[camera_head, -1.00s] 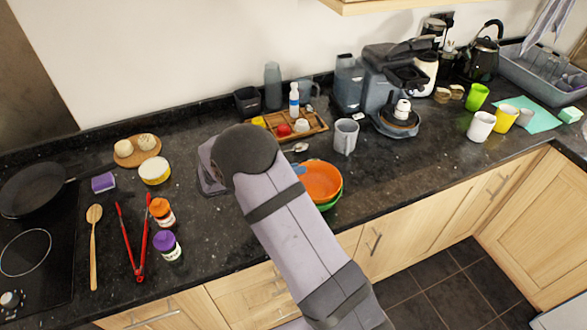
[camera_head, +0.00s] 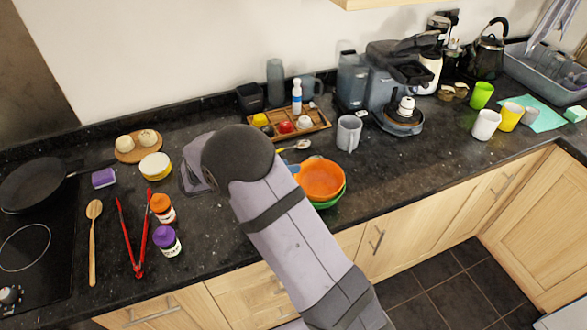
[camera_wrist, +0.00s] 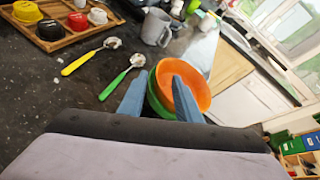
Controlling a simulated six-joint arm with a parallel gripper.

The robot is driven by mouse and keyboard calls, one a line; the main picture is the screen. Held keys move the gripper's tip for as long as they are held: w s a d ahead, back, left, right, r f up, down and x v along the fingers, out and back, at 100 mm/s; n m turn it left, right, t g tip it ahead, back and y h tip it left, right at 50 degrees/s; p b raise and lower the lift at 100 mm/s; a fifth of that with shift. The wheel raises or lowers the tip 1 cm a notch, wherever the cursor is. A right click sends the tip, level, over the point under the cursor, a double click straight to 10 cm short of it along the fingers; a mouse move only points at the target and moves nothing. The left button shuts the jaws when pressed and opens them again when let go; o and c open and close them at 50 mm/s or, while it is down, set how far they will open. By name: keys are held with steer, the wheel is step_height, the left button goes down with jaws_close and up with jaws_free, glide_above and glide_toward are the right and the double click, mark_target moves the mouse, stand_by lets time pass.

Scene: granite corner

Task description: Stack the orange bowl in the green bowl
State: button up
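The orange bowl (camera_head: 322,177) sits inside the green bowl (camera_head: 334,201) on the dark counter near its front edge. In the wrist view the orange bowl (camera_wrist: 197,72) shows its inside, and the green bowl (camera_wrist: 153,99) shows as a rim and wall around its left side. My gripper (camera_wrist: 157,80) has its two blue fingers apart, one left of the bowls and one in front of the orange bowl's inside. The bowls' near rims show between the fingers. In the head view my arm hides most of the gripper; a bit of blue finger shows at the bowl's left rim.
A grey mug (camera_head: 349,132) stands behind the bowls. A wooden tray (camera_head: 318,122) with small items and spoons (camera_wrist: 125,75) lie behind to the left. A coffee machine (camera_head: 385,85) stands further back.

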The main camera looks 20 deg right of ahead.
steer(key=b+v, duration=0.2)
steer(key=v, duration=0.6)
steer(key=s+d+f+m+g+y, duration=0.1)
steer(key=s+m+y, duration=0.1)
steer(key=s+m, duration=0.1)
steer(key=s+d+f+m+g+y, duration=0.1)
steer(key=s+d+f+m+y, duration=0.1)
steer(key=s, duration=0.3)
steer(key=s+d+f+m+g+y, duration=0.1)
steer(key=s+d+f+m+g, duration=0.1)
steer(key=s+m, duration=0.2)
steer(key=shift+s+f+m+y, duration=0.15)
steer(key=shift+s+m+y, duration=0.1)
steer(key=shift+m+y, duration=0.25)
steer(key=s+a+f+m+y, duration=0.3)
steer(key=s+m+y, duration=0.3)
steer(key=s+m, duration=0.4)
steer(key=a+m, duration=0.1)
steer(key=m, duration=0.4)
steer(key=shift+s+f+t+y, duration=0.15)
steer(key=shift+f+t+y, duration=0.05)
steer(key=shift+t+y, duration=0.2)
